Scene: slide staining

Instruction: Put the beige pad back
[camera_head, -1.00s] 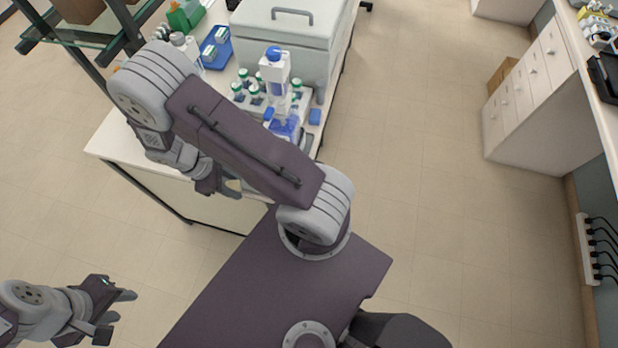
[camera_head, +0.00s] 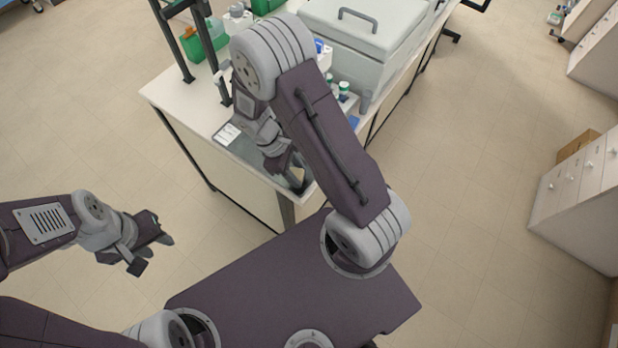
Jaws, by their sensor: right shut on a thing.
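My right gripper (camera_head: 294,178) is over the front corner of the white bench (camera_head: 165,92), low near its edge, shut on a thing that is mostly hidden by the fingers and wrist. I take it for the beige pad; a pale sliver showed at the fingertips earlier, but I cannot make out the pad clearly now. My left gripper (camera_head: 153,254) is open and empty over the floor, to the left of my base.
A grey flat panel (camera_head: 245,152) with a white label (camera_head: 228,134) lies at the bench front. Behind my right arm stand green-capped bottles (camera_head: 343,88), a large pale box (camera_head: 368,42) with a handle and a green container (camera_head: 208,38).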

